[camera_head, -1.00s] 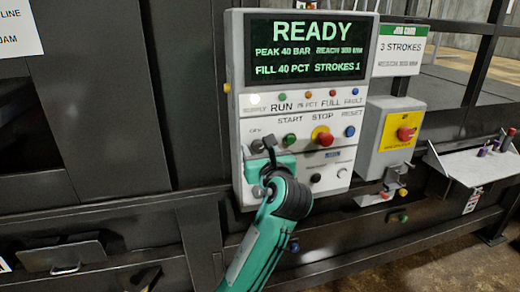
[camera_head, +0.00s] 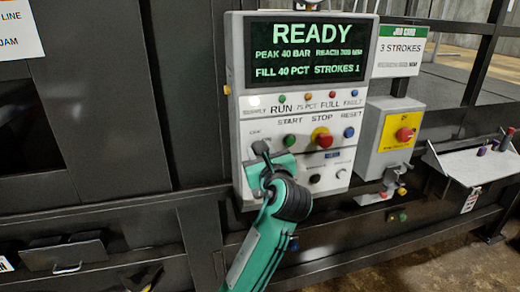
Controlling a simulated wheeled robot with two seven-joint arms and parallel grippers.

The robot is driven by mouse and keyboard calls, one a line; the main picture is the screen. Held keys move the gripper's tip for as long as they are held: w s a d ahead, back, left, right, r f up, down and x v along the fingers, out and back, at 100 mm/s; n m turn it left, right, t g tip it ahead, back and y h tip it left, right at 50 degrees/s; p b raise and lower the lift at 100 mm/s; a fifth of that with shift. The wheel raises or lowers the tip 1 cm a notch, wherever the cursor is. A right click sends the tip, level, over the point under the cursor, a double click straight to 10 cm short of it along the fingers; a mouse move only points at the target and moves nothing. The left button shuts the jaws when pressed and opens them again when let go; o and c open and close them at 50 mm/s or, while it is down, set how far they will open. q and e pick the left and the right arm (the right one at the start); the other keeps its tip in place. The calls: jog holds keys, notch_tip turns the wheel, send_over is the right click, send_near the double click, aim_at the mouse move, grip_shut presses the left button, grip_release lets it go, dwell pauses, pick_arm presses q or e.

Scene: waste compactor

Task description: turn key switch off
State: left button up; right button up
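The grey control panel (camera_head: 304,110) faces me, and its screen (camera_head: 308,50) reads READY. The key switch's OFF label shows at the panel's left, above my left gripper (camera_head: 262,150). The switch itself is mostly hidden behind the gripper. My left gripper's dark fingers are at the switch, touching it or very close; I cannot tell whether they are shut on the key. My teal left arm comes up from the bottom, left of centre. My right gripper is out of view.
A green START button (camera_head: 289,140), red STOP button (camera_head: 324,140) and blue RESET button (camera_head: 349,132) sit right of the gripper. A yellow-faced emergency stop box (camera_head: 392,135) stands further right. A small shelf (camera_head: 470,163) with several small items is at far right.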

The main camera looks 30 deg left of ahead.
pick_arm(q)
jog(key=shift+n+p, duration=0.8)
jog(key=shift+n, duration=4.1)
jog(key=o, duration=1)
jog(key=shift+c, duration=0.2)
jog(key=shift+w, duration=0.1)
